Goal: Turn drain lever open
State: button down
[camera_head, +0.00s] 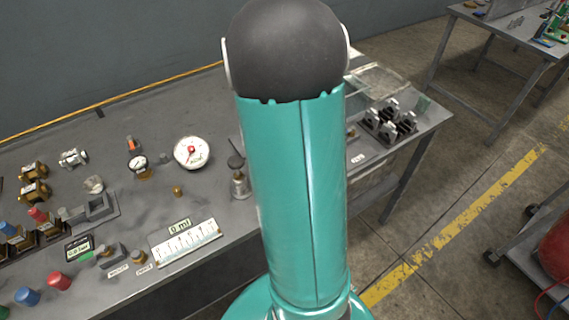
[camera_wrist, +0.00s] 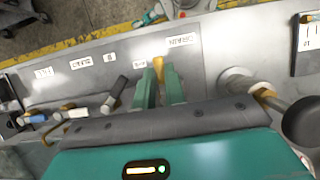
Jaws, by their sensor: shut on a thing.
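In the wrist view, my gripper (camera_wrist: 160,82) has its two teal fingers closed around a yellow lever (camera_wrist: 158,66), whose tip shows between and just beyond the fingertips. A white label (camera_wrist: 182,40), upside down in this view, is on the grey panel beyond it; I cannot read it surely. The lever's base is hidden by the fingers and the gripper body. In the head view, my teal arm covers this spot, so neither gripper nor lever shows.
A row of other levers, black (camera_wrist: 117,88), white (camera_wrist: 76,113) and blue (camera_wrist: 34,118), stands to the left in the wrist view. A dark round knob (camera_wrist: 303,122) is at the right. In the head view, gauges (camera_head: 192,152) and valves crowd the bench (camera_head: 130,205).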

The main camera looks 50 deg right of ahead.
jog(key=c, duration=1.5)
grip_release()
jog(key=shift+o, duration=0.2)
jog(key=v, duration=1.4)
jog(key=shift+f, duration=0.1)
jog(key=s+a+r+n+t, duration=0.1)
jog(key=s+a+t, duration=0.1)
jog(key=a, duration=0.7)
jog(key=s+a+r+n+t, duration=0.1)
jog(key=a+t, duration=0.3)
jog(key=a, duration=0.4)
jog(key=s+a+r+n+t+h, duration=0.1)
jog(key=s+a+r+t, duration=0.1)
jog(key=a, duration=0.7)
jog(key=shift+s+a+r+t, duration=0.3)
jog(key=shift+s+r+t, duration=0.1)
jog(key=shift+t, duration=0.5)
